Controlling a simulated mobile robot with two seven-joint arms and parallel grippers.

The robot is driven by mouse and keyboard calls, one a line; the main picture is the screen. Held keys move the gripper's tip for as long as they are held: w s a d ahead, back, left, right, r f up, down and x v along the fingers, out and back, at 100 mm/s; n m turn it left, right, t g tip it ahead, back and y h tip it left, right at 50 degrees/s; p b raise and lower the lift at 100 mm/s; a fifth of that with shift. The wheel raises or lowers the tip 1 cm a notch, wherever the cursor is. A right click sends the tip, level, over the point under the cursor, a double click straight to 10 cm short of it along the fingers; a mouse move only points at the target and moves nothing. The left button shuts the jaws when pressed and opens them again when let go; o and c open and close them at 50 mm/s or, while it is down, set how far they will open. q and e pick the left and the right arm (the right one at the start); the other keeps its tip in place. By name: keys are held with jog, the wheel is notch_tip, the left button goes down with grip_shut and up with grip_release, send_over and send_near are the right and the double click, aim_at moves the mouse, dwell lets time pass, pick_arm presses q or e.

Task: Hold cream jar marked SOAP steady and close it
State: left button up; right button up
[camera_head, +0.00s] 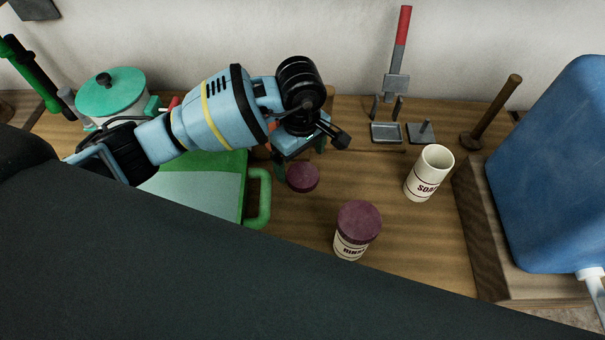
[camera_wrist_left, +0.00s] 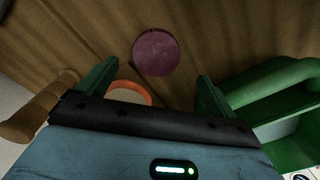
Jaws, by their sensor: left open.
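The cream jar marked SOAP (camera_head: 428,175) stands upright on the wooden top at the right of the head view. Its mouth is open, with no lid on it. A loose round purple lid (camera_head: 303,177) lies flat on the wood, left of the jar. My left gripper (camera_head: 299,160) is open and empty just above and behind this lid. In the left wrist view the lid (camera_wrist_left: 156,51) lies beyond the two green fingertips (camera_wrist_left: 157,76), roughly centred between them and apart from them. My right gripper is not in view.
A second cream jar (camera_head: 350,246), label starting RIN, wears a purple lid near the front. A green tub (camera_head: 258,200) is left, a blue container (camera_head: 550,165) right. A red-handled tool (camera_head: 402,40) and a wooden-handled one (camera_head: 497,108) stand behind. An orange-rimmed item (camera_wrist_left: 130,94) is partly hidden.

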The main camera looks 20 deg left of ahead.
aim_at(303, 175)
pick_arm(q)
jog(key=shift+f, duration=0.5)
jog(key=shift+w+d+f, duration=0.1)
jog(key=shift+w+f, duration=0.05)
jog(key=shift+f, duration=1.15)
jog(key=shift+w+d+f, duration=0.1)
jog(key=shift+f, duration=1.2)
jog(key=c, duration=1)
